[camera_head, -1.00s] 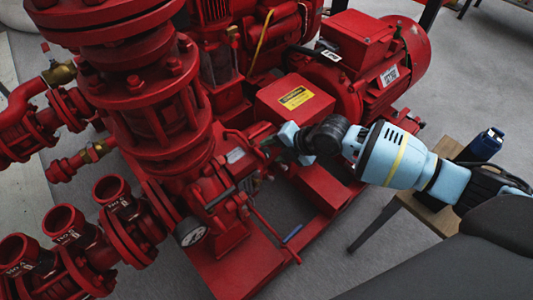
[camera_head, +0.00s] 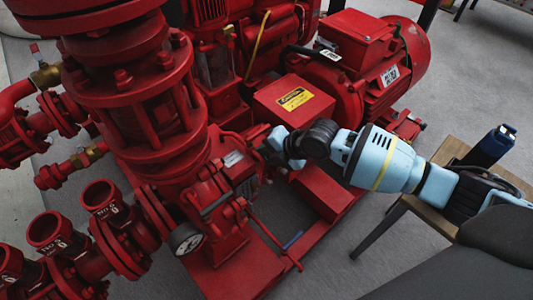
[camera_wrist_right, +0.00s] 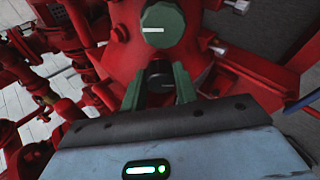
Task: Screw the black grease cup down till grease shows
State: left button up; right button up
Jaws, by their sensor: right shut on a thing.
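The black grease cup (camera_wrist_right: 159,74) sits on the red pump housing in the right wrist view, between the two green fingers of my right gripper (camera_wrist_right: 159,80). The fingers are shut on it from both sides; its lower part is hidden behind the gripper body. No grease can be made out around it. A larger green round cap (camera_wrist_right: 163,25) with a white mark stands just beyond the cup. In the head view my right gripper (camera_head: 275,143) reaches in from the right to the pump's shaft area, and the cup is too small or hidden to see. My left gripper is out of view.
A red motor (camera_head: 370,60) and a red cover with a yellow label (camera_head: 293,100) lie behind my right arm. A pressure gauge (camera_head: 186,239) and open red pipe outlets (camera_head: 103,197) are left. A wooden table (camera_head: 425,208) with a dark blue object (camera_head: 488,146) stands right.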

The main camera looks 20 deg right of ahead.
jog(key=shift+m, duration=0.4)
jog(key=shift+c, duration=0.3)
jog(key=m+t+p, duration=0.1)
jog(key=m, duration=0.3)
jog(key=shift+s+m+y+p, duration=0.15)
jog(key=shift+m+y+p, duration=0.15)
jog(key=shift+m+p, duration=0.1)
jog(key=m+t+p, duration=0.1)
jog(key=m, duration=0.3)
jog(key=shift+f+m+p, duration=0.1)
jog(key=shift+m+p, duration=0.2)
jog(key=shift+m+t+p, duration=0.5)
jog(key=shift+m+p, duration=0.1)
jog(key=shift+m, duration=0.8)
jog(key=shift+f, duration=0.1)
jog(key=o, duration=1)
jog(key=shift+s, duration=0.1)
